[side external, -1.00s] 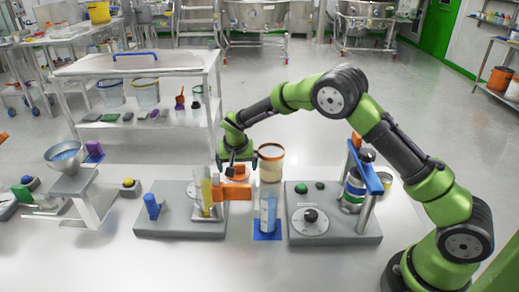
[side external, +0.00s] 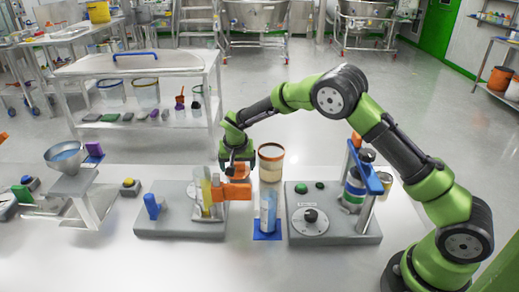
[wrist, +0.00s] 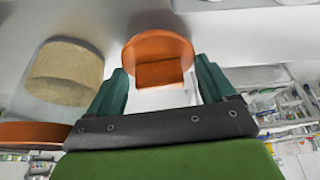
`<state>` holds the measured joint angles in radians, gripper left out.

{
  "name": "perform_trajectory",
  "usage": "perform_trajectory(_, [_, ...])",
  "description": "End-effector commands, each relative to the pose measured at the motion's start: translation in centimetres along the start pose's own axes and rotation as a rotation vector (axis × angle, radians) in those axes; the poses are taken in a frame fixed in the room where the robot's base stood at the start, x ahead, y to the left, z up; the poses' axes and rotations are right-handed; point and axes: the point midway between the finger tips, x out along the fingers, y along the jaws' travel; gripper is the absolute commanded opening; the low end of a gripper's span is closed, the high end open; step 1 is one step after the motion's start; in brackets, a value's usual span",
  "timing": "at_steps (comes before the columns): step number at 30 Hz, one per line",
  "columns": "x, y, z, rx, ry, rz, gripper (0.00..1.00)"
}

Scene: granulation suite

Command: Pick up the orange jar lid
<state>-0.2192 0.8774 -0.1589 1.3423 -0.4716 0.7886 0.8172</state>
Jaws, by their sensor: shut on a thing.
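The orange jar lid (wrist: 158,57) shows in the wrist view as a round orange disc with a darker square part, between my two green fingertips. My gripper (wrist: 158,82) is shut on it. In the side view my gripper (side external: 237,166) is low over the bench, behind an orange clamp block (side external: 234,192); the lid is mostly hidden there. The open jar (side external: 271,166), with an orange rim and beige contents, stands just right of my gripper. It seems to show at the left in the wrist view (wrist: 65,72).
A clear cylinder with bluish contents (side external: 268,212) stands on a blue pad in front of the jar. A grey base with a dial (side external: 330,228) and a blue-armed post (side external: 366,172) is to the right. A grey plate with a blue knob (side external: 152,206) is left. The front bench is clear.

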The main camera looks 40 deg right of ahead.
Motion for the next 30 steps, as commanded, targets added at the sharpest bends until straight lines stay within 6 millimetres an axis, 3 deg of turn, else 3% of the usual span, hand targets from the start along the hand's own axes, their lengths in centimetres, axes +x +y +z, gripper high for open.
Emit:
perform_trajectory(8, [-4.0,-0.1,-1.7,0.002,0.005,-0.005,0.54])
perform_trajectory(21, [-13.1,-0.1,-5.5,0.001,0.004,-0.003,0.54])
perform_trajectory(27, [-15.7,0.0,-6.5,0.002,0.005,-0.004,0.54])
perform_trajectory(30, [-16.7,1.5,-7.0,0.022,0.007,0.012,0.54])
